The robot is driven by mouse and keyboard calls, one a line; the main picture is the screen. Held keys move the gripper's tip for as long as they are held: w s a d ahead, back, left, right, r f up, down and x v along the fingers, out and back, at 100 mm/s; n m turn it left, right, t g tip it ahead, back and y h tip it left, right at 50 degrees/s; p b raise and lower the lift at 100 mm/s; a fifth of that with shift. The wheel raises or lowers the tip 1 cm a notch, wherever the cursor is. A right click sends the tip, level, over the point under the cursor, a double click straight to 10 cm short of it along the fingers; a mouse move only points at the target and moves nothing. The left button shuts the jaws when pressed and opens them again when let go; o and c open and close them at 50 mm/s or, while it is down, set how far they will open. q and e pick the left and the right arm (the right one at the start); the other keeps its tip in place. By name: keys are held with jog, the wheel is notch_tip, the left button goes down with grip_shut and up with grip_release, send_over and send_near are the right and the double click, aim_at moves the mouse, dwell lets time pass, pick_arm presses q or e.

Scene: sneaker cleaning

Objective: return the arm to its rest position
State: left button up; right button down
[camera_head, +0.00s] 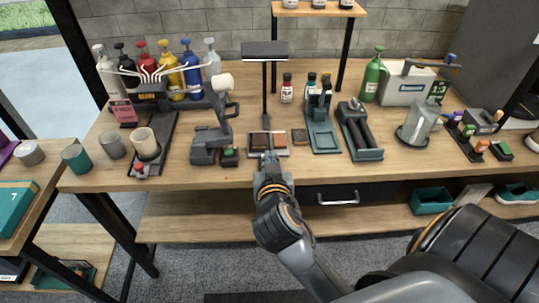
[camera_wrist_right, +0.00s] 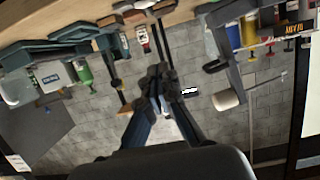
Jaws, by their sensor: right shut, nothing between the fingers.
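My right gripper (camera_head: 269,160) reaches over the front middle of the wooden workbench (camera_head: 225,178) in the head view, close to a small tray (camera_head: 254,146) with brown blocks. It hides part of the tray. In the right wrist view the fingers of the right gripper (camera_wrist_right: 159,72) are together with nothing held, and the bench appears upside down along the top. I cannot tell whether the fingertips touch the tray. My left gripper does not show in either view.
A lamp stand (camera_head: 265,90) rises behind the tray. A grey machine (camera_head: 209,140) stands to the left and teal holders (camera_head: 322,135) to the right. Several coloured bottles (camera_head: 192,72) stand at the back left. A drawer handle (camera_head: 338,199) lies below the bench edge.

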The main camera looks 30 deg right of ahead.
jog(key=shift+v, duration=0.8)
jog(key=shift+d+r, duration=0.1)
jog(key=shift+w, duration=0.1)
jog(key=w+a+f+n+g+y, duration=0.1)
jog(key=a+f+n+y, duration=0.15)
jog(key=f, duration=0.85)
jog(key=w+a+f+n+g+y, duration=0.1)
jog(key=a+f+n+g+y, duration=0.15)
jog(key=f, duration=0.85)
jog(key=s+a+f+n+g, duration=0.1)
jog(key=s+f, duration=0.2)
jog(key=f, duration=0.3)
jog(key=s+a+f+n+g+y, duration=0.1)
jog(key=s+f, duration=0.1)
jog(key=f, duration=0.3)
jog(key=s+a+f+n, duration=0.1)
jog(key=s+f, duration=0.2)
jog(key=f, duration=0.3)
jog(key=s+d+f+g, duration=0.1)
jog(key=s+f+g, duration=0.1)
jog(key=s+f, duration=0.5)
jog(key=s+d+f+g+y, duration=0.1)
jog(key=s+f+g, duration=0.1)
jog(key=s+f, duration=0.5)
jog(key=s+d+f+g, duration=0.1)
jog(key=s+f, duration=0.6)
jog(key=s, duration=1)
jog(key=shift+d+n+g+y, duration=0.3)
jog(key=shift+g, duration=0.25)
